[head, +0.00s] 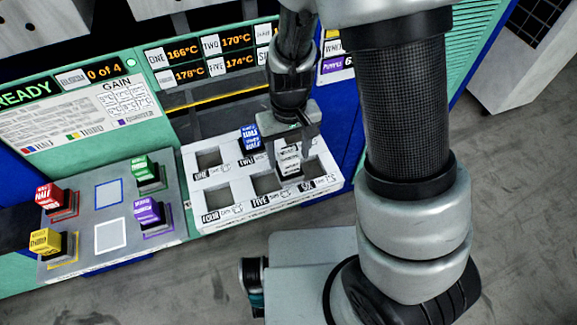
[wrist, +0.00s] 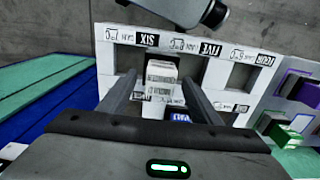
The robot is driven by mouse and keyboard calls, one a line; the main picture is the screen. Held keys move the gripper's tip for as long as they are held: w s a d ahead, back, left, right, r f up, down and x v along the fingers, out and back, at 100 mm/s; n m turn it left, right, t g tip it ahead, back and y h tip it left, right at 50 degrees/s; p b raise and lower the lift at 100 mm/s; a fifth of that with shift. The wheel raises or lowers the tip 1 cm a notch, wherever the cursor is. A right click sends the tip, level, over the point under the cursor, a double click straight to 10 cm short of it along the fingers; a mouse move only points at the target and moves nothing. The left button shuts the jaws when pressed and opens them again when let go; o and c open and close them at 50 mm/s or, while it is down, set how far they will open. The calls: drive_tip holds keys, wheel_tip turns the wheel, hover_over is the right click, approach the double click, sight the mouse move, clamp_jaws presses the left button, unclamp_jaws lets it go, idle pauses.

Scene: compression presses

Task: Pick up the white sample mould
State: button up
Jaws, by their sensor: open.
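The white sample mould (head: 289,163) is a small white block with dark printing, at the third opening in the back row of the white press block (head: 226,222). It also shows in the wrist view (wrist: 161,82), between the two fingers. My gripper (head: 291,155) is open and points down over the mould. In the wrist view my gripper (wrist: 158,76) has a finger on each side of it, with a visible gap at least on the right. How deep the mould sits is hidden.
A blue mould (head: 249,138) stands close by at opening two. Openings one, four, five and six look empty. A grey tray (head: 80,262) at left holds red (head: 48,196), yellow (head: 45,240), green (head: 145,167) and purple (head: 148,210) moulds. Display panels rise behind.

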drive_tip(key=shift+f, duration=0.65)
clamp_jaws()
drive_tip(key=shift+w+r, duration=0.1)
